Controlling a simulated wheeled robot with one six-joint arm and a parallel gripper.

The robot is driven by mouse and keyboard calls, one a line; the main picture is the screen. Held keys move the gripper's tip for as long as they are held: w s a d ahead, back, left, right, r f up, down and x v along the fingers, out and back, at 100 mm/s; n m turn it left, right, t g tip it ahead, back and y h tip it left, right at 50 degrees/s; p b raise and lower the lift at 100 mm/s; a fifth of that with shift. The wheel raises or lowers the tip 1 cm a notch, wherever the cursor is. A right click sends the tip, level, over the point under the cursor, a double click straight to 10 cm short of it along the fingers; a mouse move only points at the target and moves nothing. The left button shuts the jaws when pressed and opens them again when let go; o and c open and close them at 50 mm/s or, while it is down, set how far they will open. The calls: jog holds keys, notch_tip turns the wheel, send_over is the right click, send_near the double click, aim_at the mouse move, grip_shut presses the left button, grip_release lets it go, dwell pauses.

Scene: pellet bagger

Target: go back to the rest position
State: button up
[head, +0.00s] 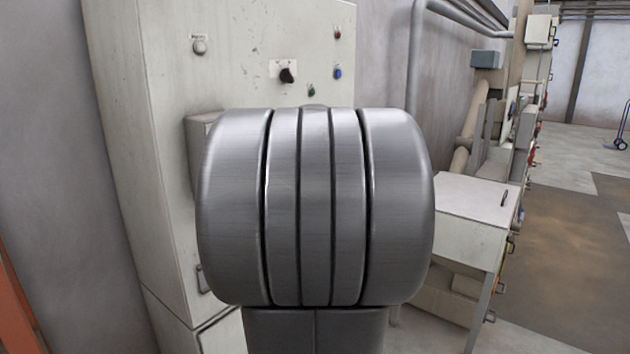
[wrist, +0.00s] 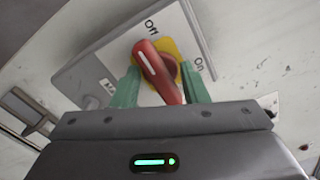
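In the wrist view a red switch handle (wrist: 158,72) sits on a yellow plate (wrist: 182,50) on a grey switch box (wrist: 110,62). The box carries the words Off, above the handle, and On, to its right. The handle slants from upper left to lower right. The two green fingers of my gripper (wrist: 160,86) stand on either side of the handle and are spread apart. A gap shows at the left finger; I cannot tell whether the right finger touches. In the head view my arm hides the gripper and the handle.
A pale cabinet (head: 150,130) stands close in front, with a black knob (head: 286,75) and small coloured buttons above my arm. A white bench-like box (head: 468,200) stands to the right. Open floor (head: 570,230) lies at the far right. An orange part edges the lower left.

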jog(key=s+d+m, duration=0.2)
jog(key=s+d, duration=0.5)
jog(key=d, duration=0.2)
jog(key=shift+b, duration=0.3)
dwell(0.4)
